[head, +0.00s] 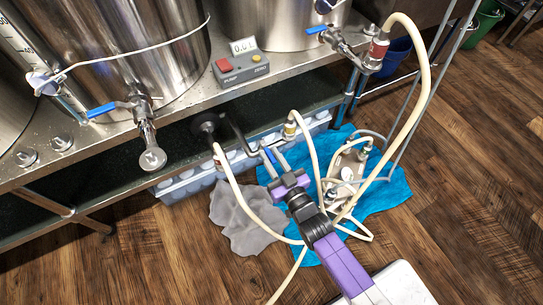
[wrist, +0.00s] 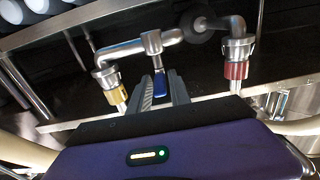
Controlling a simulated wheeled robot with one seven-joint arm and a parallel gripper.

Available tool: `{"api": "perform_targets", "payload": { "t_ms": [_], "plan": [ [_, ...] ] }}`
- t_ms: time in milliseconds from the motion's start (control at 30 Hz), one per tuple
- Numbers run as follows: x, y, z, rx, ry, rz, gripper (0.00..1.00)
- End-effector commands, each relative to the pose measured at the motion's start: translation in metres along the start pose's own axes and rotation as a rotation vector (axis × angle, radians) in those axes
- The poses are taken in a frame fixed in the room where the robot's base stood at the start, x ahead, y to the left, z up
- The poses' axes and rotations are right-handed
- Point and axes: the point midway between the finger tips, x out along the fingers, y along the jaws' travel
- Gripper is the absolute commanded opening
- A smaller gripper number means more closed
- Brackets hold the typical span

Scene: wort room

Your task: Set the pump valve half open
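The pump valve is a steel tee with a short blue lever (wrist: 160,83) in the wrist view. It sits on a steel pipe (wrist: 130,49) between a yellow-banded fitting (wrist: 108,76) and a red-banded fitting (wrist: 236,66). My gripper (wrist: 162,75) has its two fingers apart, one on each side of the lever, with no clear contact visible. In the head view my gripper (head: 273,155) reaches down to the pump piping under the bench shelf, and its fingers partly hide the valve there.
Cream hoses (head: 239,196) loop around my arm. A grey cloth (head: 237,225) and a blue towel (head: 392,190) lie on the floor. Other blue-handled valves (head: 103,110) are on the kettles.

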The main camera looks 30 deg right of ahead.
Motion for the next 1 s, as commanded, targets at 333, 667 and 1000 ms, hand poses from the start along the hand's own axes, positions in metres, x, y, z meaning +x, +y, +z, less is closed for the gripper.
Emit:
{"api": "perform_targets", "payload": {
  "t_ms": [333,667,1000],
  "plan": [
    [-0.0003,0.0,0.0,0.0,0.0,0.0,0.0],
    [-0.0004,0.0001,-0.0001,0.0,0.001,0.0,0.0],
    [-0.0004,0.0001,-0.0001,0.0,0.001,0.0,0.0]
  ]
}}
